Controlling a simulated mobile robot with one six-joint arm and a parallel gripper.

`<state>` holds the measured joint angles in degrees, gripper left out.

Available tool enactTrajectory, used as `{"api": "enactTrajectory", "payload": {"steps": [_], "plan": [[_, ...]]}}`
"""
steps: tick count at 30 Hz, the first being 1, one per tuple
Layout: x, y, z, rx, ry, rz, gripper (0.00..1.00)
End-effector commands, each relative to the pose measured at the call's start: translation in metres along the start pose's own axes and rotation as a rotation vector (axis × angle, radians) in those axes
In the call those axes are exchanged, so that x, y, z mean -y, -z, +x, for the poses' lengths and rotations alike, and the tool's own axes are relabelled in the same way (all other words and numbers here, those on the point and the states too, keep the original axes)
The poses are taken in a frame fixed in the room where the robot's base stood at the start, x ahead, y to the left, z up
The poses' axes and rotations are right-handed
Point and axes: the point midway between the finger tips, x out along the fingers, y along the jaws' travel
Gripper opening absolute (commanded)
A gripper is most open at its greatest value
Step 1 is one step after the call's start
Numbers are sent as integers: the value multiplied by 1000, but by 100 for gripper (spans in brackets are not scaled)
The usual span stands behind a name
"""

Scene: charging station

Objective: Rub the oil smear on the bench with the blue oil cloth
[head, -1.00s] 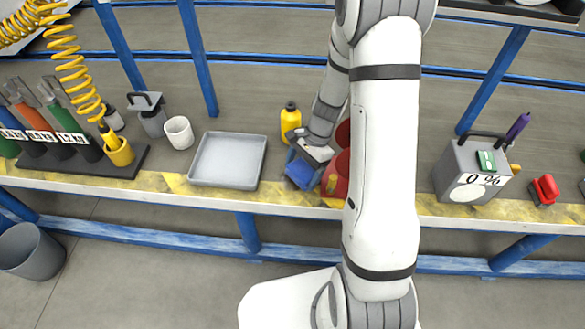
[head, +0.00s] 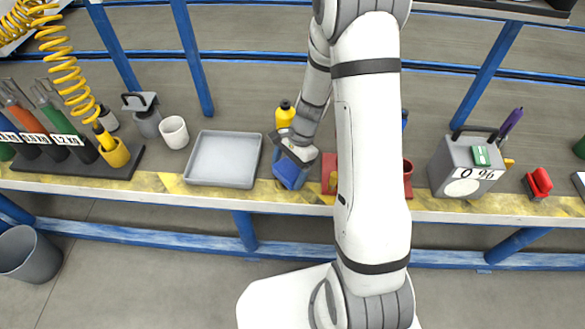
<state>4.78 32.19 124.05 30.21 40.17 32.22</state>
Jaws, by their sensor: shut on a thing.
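My gripper (head: 291,158) is low over the bench (head: 160,182), between the grey tray and the red container. It is shut on the blue oil cloth (head: 289,174), which hangs below the fingers close to the bench's front edge. I cannot tell whether the cloth touches the bench top. No oil smear can be made out for certain; the area under the cloth and behind my arm is hidden.
A grey tray (head: 224,160) is just left of the cloth. A yellow bottle (head: 285,115) stands behind my gripper. A red container (head: 407,170) is partly hidden by my arm.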

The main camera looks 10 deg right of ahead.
Motion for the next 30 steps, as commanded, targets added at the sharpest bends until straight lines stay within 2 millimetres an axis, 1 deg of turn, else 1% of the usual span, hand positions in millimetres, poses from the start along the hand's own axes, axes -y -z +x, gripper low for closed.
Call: {"api": "enactTrajectory", "payload": {"steps": [5,12,17,23,30], "plan": [[6,-5,2,0,0,-1,63],[21,-18,9,-1,1,-2,63],[28,-24,13,-1,0,-1,63],[27,-23,16,0,1,1,63],[16,-12,13,-1,1,2,63]]}}
